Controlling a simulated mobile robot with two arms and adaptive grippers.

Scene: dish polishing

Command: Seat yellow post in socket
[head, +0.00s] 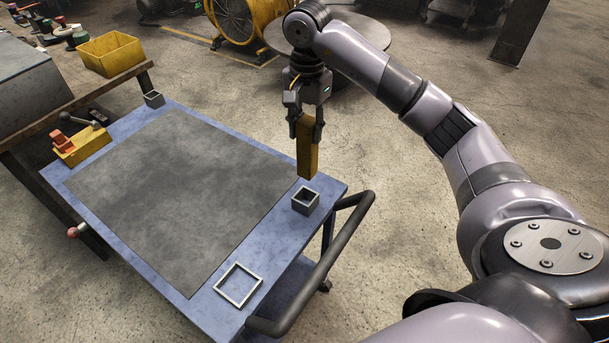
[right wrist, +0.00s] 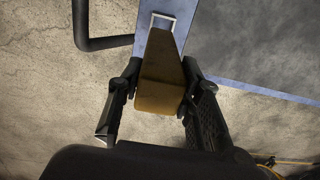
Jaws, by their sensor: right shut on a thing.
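The yellow post (head: 307,150) hangs upright in my right gripper (head: 307,125), which is shut on its upper part. In the head view its lower end is just above and behind a small square grey socket (head: 305,200) at the cart's right corner; it looks clear of the socket. In the right wrist view the post (right wrist: 160,85) sits between both fingers of the gripper (right wrist: 158,95). My left gripper is not in view.
A dark handle rail (head: 320,270) runs along the right side. A yellow bin (head: 110,54) stands on the bench behind.

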